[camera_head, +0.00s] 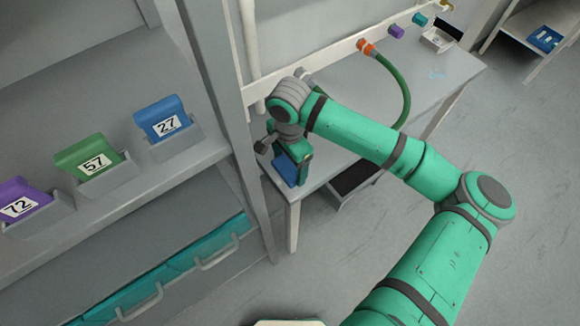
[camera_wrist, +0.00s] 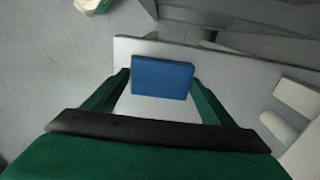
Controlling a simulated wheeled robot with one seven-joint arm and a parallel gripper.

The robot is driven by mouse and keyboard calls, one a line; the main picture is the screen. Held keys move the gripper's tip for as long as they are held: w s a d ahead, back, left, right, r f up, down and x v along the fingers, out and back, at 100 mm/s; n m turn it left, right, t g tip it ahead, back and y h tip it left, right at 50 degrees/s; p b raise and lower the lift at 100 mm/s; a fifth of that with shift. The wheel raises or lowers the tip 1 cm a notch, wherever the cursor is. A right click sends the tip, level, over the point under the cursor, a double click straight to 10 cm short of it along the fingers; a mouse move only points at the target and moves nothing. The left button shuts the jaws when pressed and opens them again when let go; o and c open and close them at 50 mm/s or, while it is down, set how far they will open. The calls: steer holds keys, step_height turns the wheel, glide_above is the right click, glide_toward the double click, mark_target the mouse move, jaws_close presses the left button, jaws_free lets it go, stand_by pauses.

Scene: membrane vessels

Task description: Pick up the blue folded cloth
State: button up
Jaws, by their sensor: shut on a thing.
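The blue folded cloth (camera_wrist: 162,79) is a flat blue block between the two green fingers of my gripper (camera_wrist: 160,88) in the wrist view. Both fingers reach its side edges, and my gripper is shut on it. In the head view the cloth (camera_head: 285,170) shows as a blue patch below my gripper (camera_head: 292,160), at the near left end of the grey table (camera_head: 345,115). My gripper hides part of it there. I cannot tell whether the cloth touches the tabletop.
A grey post (camera_head: 215,80) stands just left of my gripper. A shelf at left holds bins numbered 72 (camera_head: 20,205), 57 (camera_head: 95,165) and 27 (camera_head: 168,125). A green hose (camera_head: 404,90) with an orange fitting (camera_head: 366,47) hangs from the rail behind the table.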

steer(key=shift+r, duration=0.1)
steer(key=shift+r, duration=0.6)
steer(key=s+d+r, duration=0.9)
steer(key=d+r, duration=0.2)
steer(key=shift+r, duration=0.3)
steer(key=shift+w, duration=0.1)
steer(key=o, duration=0.4)
steer(key=shift+c, duration=1.5)
steer(key=shift+w+a, duration=0.1)
